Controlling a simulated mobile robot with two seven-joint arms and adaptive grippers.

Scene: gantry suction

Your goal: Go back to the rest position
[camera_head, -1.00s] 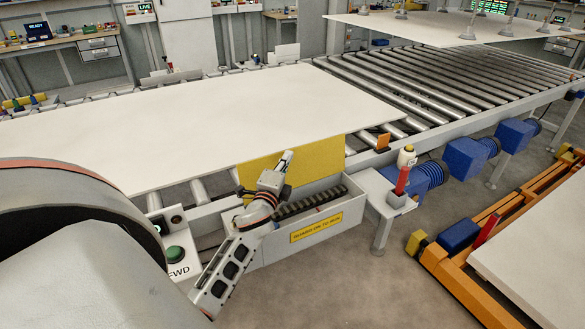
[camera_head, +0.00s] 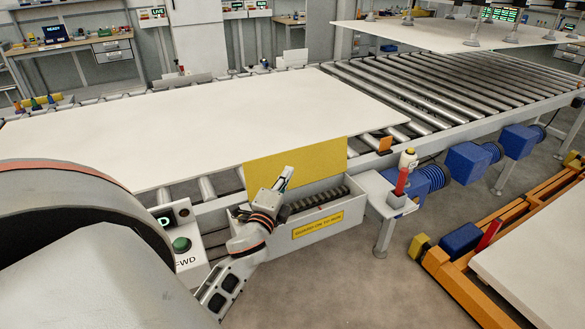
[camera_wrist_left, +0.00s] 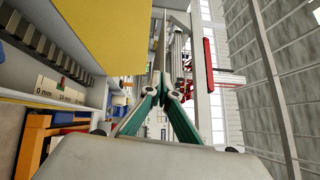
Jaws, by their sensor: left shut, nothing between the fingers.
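My left gripper (camera_head: 286,178) is shut and empty. In the head view it is in front of the upright yellow panel (camera_head: 318,160) and above the long grey trough (camera_head: 318,229) at the conveyor's near side. It shows no contact with either, though the gap is hard to judge. In the left wrist view the fingers (camera_wrist_left: 159,82) meet at their tips with nothing between them, and the yellow panel (camera_wrist_left: 112,30) fills the upper left. My right gripper is not in view.
A large white sheet (camera_head: 215,125) lies on the roller conveyor (camera_head: 430,90). A control box with a green button (camera_head: 181,244) stands beside my left arm. A small stand with a red and white device (camera_head: 404,172) is to the right. Grey floor (camera_head: 350,285) is open in front.

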